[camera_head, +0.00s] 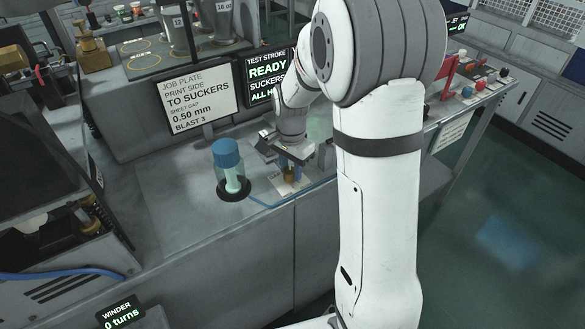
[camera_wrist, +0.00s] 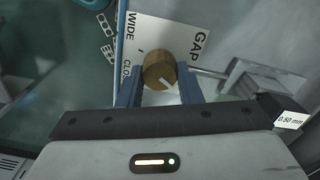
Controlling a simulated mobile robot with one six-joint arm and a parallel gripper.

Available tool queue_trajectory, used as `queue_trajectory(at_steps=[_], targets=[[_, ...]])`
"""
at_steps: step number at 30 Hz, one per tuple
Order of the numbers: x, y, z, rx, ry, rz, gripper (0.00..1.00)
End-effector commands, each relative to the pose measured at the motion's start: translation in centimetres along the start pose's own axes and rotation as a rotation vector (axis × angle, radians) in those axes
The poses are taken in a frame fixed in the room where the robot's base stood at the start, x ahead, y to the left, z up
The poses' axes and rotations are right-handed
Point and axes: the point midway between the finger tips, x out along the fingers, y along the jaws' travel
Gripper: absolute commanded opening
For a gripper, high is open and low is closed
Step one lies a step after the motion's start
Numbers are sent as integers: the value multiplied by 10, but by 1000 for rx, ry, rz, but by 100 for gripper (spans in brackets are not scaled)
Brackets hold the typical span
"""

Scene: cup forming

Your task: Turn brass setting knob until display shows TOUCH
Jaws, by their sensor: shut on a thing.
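The brass setting knob (camera_wrist: 158,67) shows in the wrist view with a pale pointer mark on its face. It sits on a white plate (camera_wrist: 183,45) lettered GAP, WIDE and a partly hidden word starting CLO. My gripper (camera_wrist: 158,84) is shut on the knob, with one blue finger on each side. In the head view my gripper (camera_head: 288,168) is low over the bench, and the knob (camera_head: 289,175) shows small between the fingers. A small display (camera_wrist: 292,121) at the right edge of the wrist view reads 0.50 mm. TOUCH is not shown on it.
In the head view a job plate (camera_head: 198,99) reads sheet gap 0.50 mm. A screen (camera_head: 267,72), partly hidden by my arm, reads TEST STROKE READY.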

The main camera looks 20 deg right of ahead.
Motion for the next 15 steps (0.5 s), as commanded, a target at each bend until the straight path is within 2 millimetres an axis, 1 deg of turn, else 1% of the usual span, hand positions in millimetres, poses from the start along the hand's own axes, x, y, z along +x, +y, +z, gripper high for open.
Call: queue_trajectory(at_steps=[13,14,15], targets=[[-1,-2,1,11,0,-3,9],[-1,-2,1,11,0,-3,33],[-1,-2,1,11,0,-3,36]])
